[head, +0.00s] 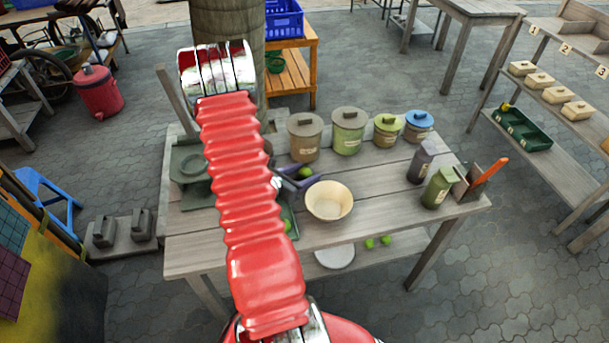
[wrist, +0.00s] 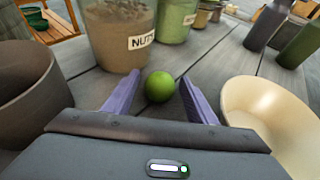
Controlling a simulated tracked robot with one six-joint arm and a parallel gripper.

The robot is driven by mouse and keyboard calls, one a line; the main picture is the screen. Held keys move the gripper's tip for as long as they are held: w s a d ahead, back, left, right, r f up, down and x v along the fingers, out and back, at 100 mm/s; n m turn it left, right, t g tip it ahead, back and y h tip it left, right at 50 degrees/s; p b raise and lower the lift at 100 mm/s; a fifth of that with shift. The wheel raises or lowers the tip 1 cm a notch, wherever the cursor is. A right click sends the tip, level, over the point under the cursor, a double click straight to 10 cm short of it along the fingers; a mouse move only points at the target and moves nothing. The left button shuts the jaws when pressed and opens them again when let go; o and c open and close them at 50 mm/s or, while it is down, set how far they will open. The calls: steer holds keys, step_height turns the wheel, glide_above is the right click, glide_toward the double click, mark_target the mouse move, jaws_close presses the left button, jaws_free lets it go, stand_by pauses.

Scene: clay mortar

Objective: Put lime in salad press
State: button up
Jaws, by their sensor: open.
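A green lime (head: 305,172) lies on the grey wooden table. In the wrist view the lime (wrist: 160,86) sits between and just beyond the tips of my gripper's purple fingers. My gripper (wrist: 160,95) is open, with a gap visible on both sides of the lime. In the head view my gripper (head: 296,182) is low over the table, partly hidden by my red arm. A brown clay vessel (wrist: 30,88) stands close at left in the wrist view. A dark green stand (head: 190,165) is on the table's left end. I cannot tell which is the salad press.
A cream bowl (head: 329,202) stands close right of my gripper. A jar marked NUTS (wrist: 120,35) and several lidded jars stand behind. Another lime (head: 288,225) shows beside my arm, at a green tray.

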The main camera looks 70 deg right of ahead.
steer(key=v, duration=1.2)
steer(key=shift+r, duration=0.1)
steer(key=shift+w, duration=0.1)
stand_by(0.5)
steer(key=shift+w+a+r, duration=0.15)
steer(key=shift+a+r, duration=0.05)
steer(key=shift+r, duration=0.2)
steer(key=w+a+r+m+t+y, duration=0.3)
steer(key=a+r, duration=0.5)
steer(key=a, duration=0.6)
steer(key=w+a+r+m+t+y, duration=0.3)
steer(key=a+r, duration=0.5)
steer(key=a, duration=0.6)
steer(key=w+a+r+m+t+y, duration=0.3)
steer(key=a+r+m+y, duration=0.3)
steer(key=a, duration=0.9)
step_height(320, 180, up, 2)
steer(key=shift+w+r+m+t, duration=0.1)
steer(key=shift+w+m+t, duration=0.2)
steer(key=shift+m+t, duration=0.5)
steer(key=shift+o, duration=0.3)
